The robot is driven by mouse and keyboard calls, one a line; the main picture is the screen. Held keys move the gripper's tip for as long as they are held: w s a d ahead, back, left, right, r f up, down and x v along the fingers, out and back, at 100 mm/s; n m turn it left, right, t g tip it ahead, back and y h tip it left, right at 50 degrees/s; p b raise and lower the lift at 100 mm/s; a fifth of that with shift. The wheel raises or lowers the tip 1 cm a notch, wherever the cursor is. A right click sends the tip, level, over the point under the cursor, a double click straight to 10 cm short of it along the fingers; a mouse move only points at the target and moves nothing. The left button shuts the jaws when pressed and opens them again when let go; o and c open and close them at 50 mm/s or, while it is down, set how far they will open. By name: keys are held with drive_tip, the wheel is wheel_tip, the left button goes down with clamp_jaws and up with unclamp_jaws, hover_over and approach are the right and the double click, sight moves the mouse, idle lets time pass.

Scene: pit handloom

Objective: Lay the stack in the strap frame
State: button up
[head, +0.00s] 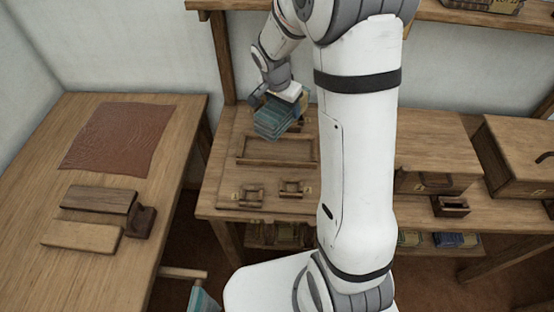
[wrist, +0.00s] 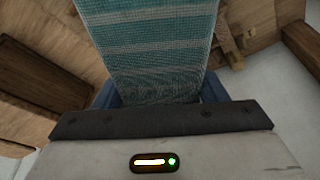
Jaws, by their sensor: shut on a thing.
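My gripper (head: 272,99) is shut on a stack of folded teal striped cloth (head: 277,122) and holds it tilted above the back bench. In the wrist view the stack (wrist: 147,45) runs up from between my blue fingers, and its lower end is hidden by the gripper body. A shallow rectangular wooden frame (head: 268,163) lies on the bench just below the stack, probably the strap frame. Its inside looks empty where visible. No straps can be made out, and my arm hides the area to its right.
Two small wooden blocks, left (head: 249,195) and right (head: 293,189), sit at the bench's front edge. A lidded wooden chest (head: 520,150) stands at right. The left table (head: 105,275) holds a brown cloth (head: 118,136) and several wooden pieces. A shelf (head: 480,18) runs above the bench.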

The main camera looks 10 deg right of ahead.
sight(279, 118)
drive_tip(key=m+b, duration=0.1)
drive_tip(key=a+f+m+b, duration=0.1)
drive_tip(key=m, duration=0.1)
drive_tip(key=s+m+g+b, duration=0.1)
drive_tip(key=b, duration=0.1)
drive_tip(key=shift+a+f+m+h, duration=0.15)
drive_tip(key=shift+f+m+h, duration=0.15)
drive_tip(key=shift+f, duration=0.1)
drive_tip(key=shift+s+a+m+g+b, duration=0.2)
drive_tip(key=shift+s+m+g+b, duration=0.15)
drive_tip(key=shift+m+b, duration=0.7)
drive_tip(key=m, duration=0.1)
drive_tip(key=s+m+b, duration=0.1)
drive_tip(key=m, duration=0.1)
drive_tip(key=m+g+b, duration=0.1)
drive_tip(key=shift+s+a+r+m, duration=0.2)
drive_tip(key=shift+r+m, duration=0.05)
drive_tip(key=shift+r, duration=0.1)
drive_tip(key=shift+s+f, duration=0.1)
drive_tip(key=shift+m, duration=0.3)
wheel_tip(279, 118, down, 9)
drive_tip(key=shift+f+b, duration=0.2)
drive_tip(key=shift+b, duration=0.35)
drive_tip(key=o, duration=0.6)
drive_tip(key=shift+f, duration=0.1)
drive_tip(key=shift+o, duration=0.8)
